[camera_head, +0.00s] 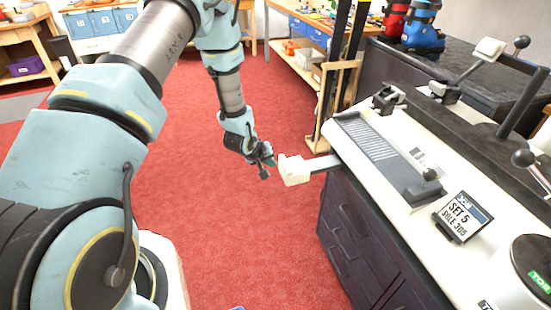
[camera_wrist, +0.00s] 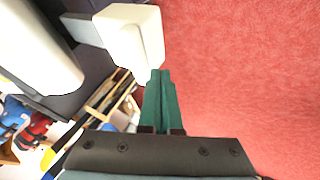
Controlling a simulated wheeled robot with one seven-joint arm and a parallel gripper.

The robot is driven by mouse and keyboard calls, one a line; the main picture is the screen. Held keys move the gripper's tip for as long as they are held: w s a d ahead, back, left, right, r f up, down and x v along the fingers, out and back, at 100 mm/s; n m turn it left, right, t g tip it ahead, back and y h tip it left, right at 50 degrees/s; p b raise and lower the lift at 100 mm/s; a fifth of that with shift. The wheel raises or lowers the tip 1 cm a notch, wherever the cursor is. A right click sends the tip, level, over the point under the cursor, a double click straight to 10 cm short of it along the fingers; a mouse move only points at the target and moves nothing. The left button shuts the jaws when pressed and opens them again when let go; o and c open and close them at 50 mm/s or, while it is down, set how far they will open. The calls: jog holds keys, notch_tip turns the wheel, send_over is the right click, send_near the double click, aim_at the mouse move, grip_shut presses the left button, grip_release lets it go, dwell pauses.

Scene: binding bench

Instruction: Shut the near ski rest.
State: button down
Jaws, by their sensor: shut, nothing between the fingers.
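The ski rest is a white block (camera_head: 295,170) on a flat grey bar (camera_head: 325,162), which stands out from the side of the bench over the floor. In the wrist view the white block (camera_wrist: 132,38) is at upper left, with its grey bar (camera_wrist: 82,28) running left to the bench. My gripper (camera_head: 270,160) is just beyond the block's outer end, on the side away from the bench. Its green fingers (camera_wrist: 160,76) are shut and empty, with tips close by the block's lower right corner. I cannot tell whether they touch it.
Dark drawers (camera_head: 350,240) are below. A wooden rack (camera_head: 338,95) stands behind the rest. Red carpet (camera_head: 230,260) is clear around my gripper.

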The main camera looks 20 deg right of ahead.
jog(key=shift+d, duration=0.8)
